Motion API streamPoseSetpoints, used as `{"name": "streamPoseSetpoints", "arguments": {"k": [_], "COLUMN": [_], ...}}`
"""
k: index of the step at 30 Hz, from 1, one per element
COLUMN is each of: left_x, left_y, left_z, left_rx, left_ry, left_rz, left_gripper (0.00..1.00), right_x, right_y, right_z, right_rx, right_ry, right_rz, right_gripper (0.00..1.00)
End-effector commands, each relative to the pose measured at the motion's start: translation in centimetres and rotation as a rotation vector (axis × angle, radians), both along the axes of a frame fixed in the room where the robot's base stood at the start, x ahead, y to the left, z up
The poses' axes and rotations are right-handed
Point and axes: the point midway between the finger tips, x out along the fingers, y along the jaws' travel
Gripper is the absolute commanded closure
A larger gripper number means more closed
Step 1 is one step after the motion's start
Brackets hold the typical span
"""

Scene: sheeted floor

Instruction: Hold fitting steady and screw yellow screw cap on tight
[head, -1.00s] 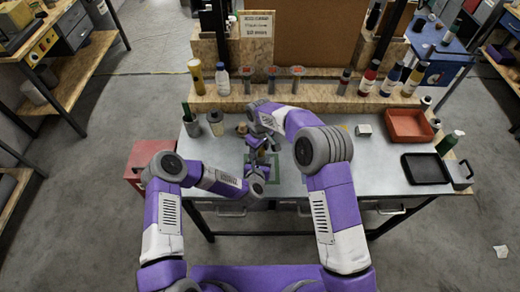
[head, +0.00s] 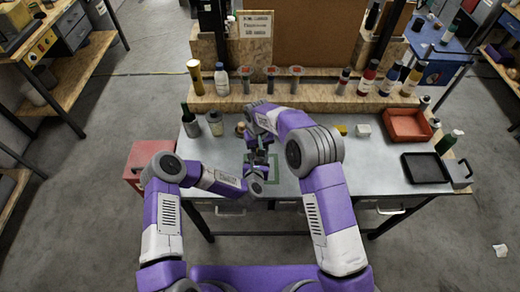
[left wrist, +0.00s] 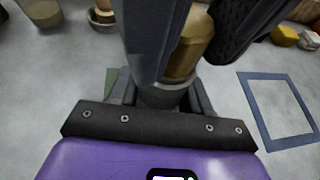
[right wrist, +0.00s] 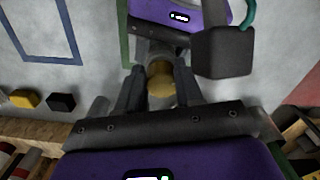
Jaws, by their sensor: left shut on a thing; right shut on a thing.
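My left gripper (left wrist: 165,92) is shut on the grey fitting (left wrist: 162,95), low over the bench, with the fitting upright between its fingers. A dull yellow-brown cap (left wrist: 193,45) sits directly above the fitting, apparently touching it. My right gripper (right wrist: 160,88) comes from the far side and is shut on the cap, which also shows in the right wrist view (right wrist: 160,70). Its dark fingers cover part of the cap in the left wrist view. In the head view both grippers meet near the bench's left-centre and hide the parts. The thread is hidden.
A blue square outline (left wrist: 280,110) and a green outline (head: 277,165) mark the bench. A yellow piece (head: 341,130) and a white block (head: 362,130) lie to the right. A red tray (head: 408,125) and black tray (head: 425,168) are further right. Grey cups (head: 215,122) stand left.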

Motion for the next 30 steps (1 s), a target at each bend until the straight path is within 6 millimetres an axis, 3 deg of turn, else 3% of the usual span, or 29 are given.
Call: {"name": "streamPoseSetpoints", "arguments": {"k": [21,30], "left_x": [-0.02,0.09], "left_y": [-0.36,-0.03], "left_z": [0.33,0.27], "left_rx": [-0.007,-0.005], "left_ry": [-0.006,-0.006], "left_rz": [-0.006,0.003], "left_gripper": [0.91,0.91], "right_x": [0.18,0.17], "right_y": [-0.05,-0.39], "right_z": [-0.06,-0.12], "right_rx": [-0.018,-0.025], "right_ry": [-0.032,-0.035], "right_rz": [-1.065,-1.164], "right_gripper": [1.0,1.0]}}
